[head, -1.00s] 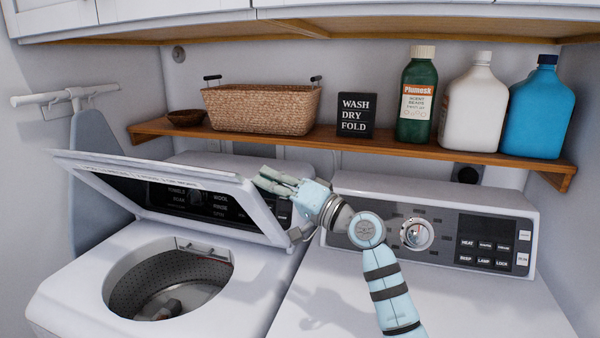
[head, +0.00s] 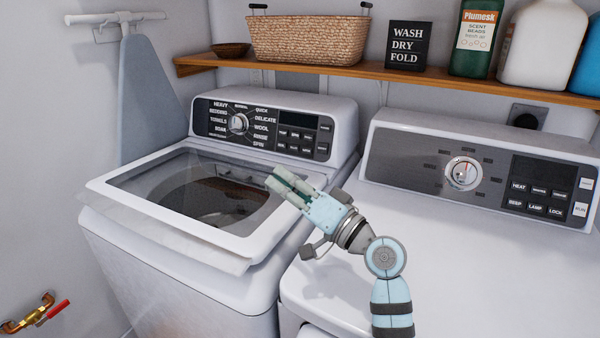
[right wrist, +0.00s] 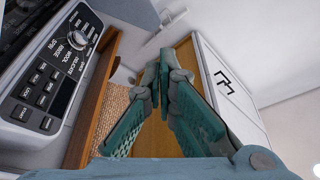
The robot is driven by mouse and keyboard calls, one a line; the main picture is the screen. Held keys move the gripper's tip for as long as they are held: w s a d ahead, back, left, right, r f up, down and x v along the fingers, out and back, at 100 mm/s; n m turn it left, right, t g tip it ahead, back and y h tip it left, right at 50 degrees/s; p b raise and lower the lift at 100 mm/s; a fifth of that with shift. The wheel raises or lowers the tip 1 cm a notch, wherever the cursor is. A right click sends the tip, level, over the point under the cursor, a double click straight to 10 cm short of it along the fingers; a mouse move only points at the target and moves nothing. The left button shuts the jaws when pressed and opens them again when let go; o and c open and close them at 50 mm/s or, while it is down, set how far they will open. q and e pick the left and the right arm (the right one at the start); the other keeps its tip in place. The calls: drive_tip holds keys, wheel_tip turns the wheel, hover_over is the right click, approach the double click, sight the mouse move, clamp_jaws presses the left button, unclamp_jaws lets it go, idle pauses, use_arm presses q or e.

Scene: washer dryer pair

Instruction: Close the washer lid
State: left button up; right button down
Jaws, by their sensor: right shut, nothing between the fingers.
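The washer (head: 180,280) stands at the left. Its white-framed lid with a dark glass window (head: 205,192) now lies low and nearly flat over the drum opening. The lid's front edge looks doubled and blurred, so I cannot tell whether it is fully seated. My right gripper (head: 284,184) is shut and empty, over the lid's right side near the washer's control panel (head: 262,130). Contact with the lid cannot be made out. In the right wrist view the fingers (right wrist: 163,68) are together, with the washer panel (right wrist: 55,75) to the left. My left gripper is not in view.
The dryer (head: 430,270) stands close at the right, its top clear. A wooden shelf (head: 420,78) behind holds a wicker basket (head: 308,40), a sign (head: 408,45) and bottles. An ironing board (head: 150,100) hangs at the left wall, above a red-handled valve (head: 58,309).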

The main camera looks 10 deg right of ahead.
drive_tip(key=shift+s+a+f, duration=0.15)
drive_tip(key=shift+s, duration=0.05)
idle(0.3)
